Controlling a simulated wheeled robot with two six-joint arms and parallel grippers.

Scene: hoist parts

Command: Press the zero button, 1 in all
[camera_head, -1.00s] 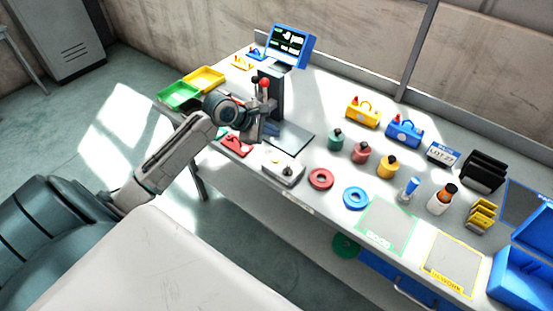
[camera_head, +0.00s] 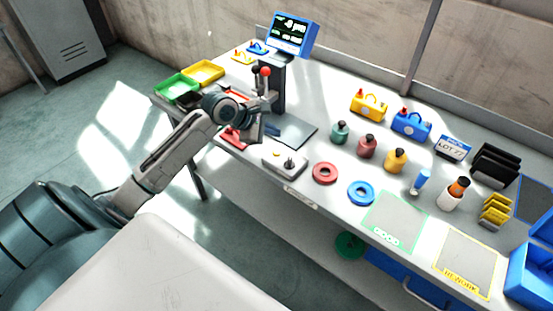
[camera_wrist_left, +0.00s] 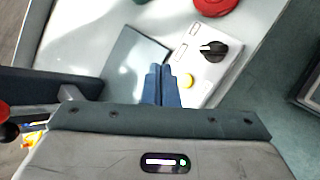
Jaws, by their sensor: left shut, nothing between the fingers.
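A grey-white control box (camera_head: 285,162) lies near the front edge of the bench. I cannot read which one is marked zero. My left gripper (camera_head: 266,132) is shut and empty, behind and to the left of the box in the head view. The height of the tips above the box cannot be told. My right gripper is not in view.
A dark plate (camera_head: 293,132) lies beside the box, below a post with a screen (camera_head: 291,34). A red ring (camera_head: 325,173) and a blue ring (camera_head: 361,193) lie to the right. Several bottles stand behind them. Green (camera_head: 176,87) and yellow trays (camera_head: 204,72) are at the left.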

